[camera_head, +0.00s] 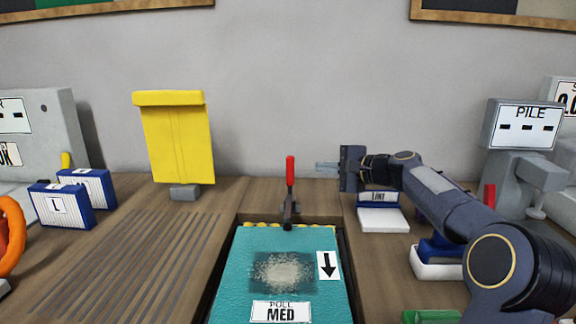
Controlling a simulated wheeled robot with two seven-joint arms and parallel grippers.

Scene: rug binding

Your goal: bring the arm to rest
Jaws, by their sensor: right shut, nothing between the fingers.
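My right arm comes in from the right edge, and its gripper (328,166) points left above the bench, to the right of the red-handled lever (290,180). The gripper is shut and nothing shows between its fingers. It is apart from the lever. My left gripper is not in the picture.
A teal panel marked MED (285,240) lies in the bench's recess. A yellow upright piece (180,140) stands at the back left. Blue-white boxes (63,206) stand at left. A grey PILE device (524,128) stands at right. The slatted bench area (140,260) is clear.

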